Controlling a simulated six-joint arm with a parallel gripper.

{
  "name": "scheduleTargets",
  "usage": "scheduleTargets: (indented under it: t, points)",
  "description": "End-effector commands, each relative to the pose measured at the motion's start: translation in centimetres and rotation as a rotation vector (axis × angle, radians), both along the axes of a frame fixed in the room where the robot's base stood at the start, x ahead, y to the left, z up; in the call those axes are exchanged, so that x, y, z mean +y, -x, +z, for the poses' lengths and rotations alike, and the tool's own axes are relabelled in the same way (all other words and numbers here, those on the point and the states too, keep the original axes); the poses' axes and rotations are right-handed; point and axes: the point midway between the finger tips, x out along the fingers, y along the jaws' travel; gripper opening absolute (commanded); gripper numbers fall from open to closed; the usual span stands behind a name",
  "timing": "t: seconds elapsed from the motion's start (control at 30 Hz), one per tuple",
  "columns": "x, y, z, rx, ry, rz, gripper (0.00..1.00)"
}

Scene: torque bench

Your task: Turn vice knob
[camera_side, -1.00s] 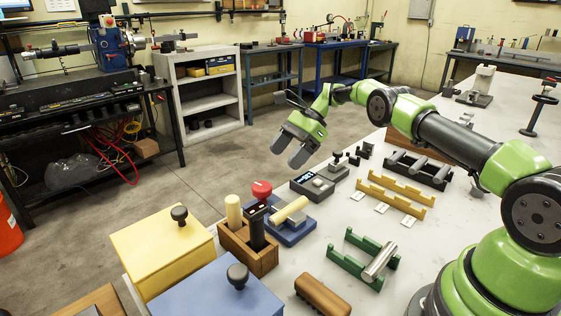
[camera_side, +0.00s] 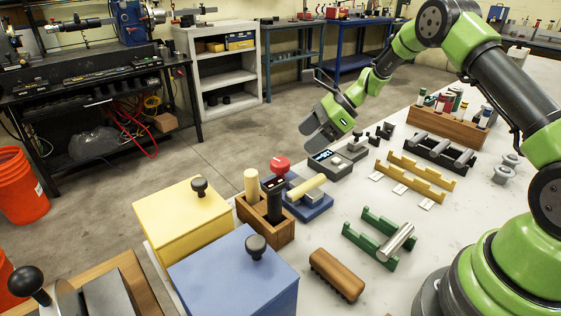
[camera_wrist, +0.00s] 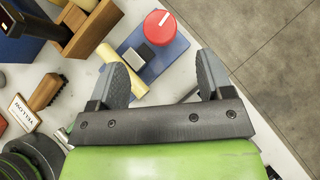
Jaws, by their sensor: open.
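A round red knob (camera_side: 281,164) with a pale mark stands on a blue base (camera_side: 318,209) on the light table; I take this to be the vice. The knob also shows at the top of the wrist view (camera_wrist: 160,27), near one edge of the base (camera_wrist: 172,55). A pale yellow rod (camera_side: 307,188) lies across the base. My gripper (camera_side: 318,138) hangs above the table's far edge, up and right of the knob. In the wrist view my gripper (camera_wrist: 162,70) has its fingers wide apart with nothing held. The knob appears beyond the fingertips, untouched.
A wooden holder (camera_side: 262,228) with upright tools stands beside the blue base. A grey device with a display (camera_side: 338,160) is under my gripper. Yellow (camera_side: 180,235) and blue (camera_side: 230,285) boxes stand in front. Green (camera_side: 370,245) and yellow (camera_side: 415,182) racks are to the right.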

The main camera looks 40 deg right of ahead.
Motion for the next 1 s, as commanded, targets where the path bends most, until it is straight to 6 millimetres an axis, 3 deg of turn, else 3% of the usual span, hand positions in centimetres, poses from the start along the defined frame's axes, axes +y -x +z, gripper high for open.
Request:
scheduleTargets:
  t: [0.57,0.97,1.0]
  points:
    - [5.1,-3.5,-6.3,0.003,0.000,-0.001,0.73]
    - [5.6,-4.0,-7.0,0.002,0.000,-0.001,0.73]
    - [5.6,-4.0,-7.0,0.002,0.000,-0.001,0.69]
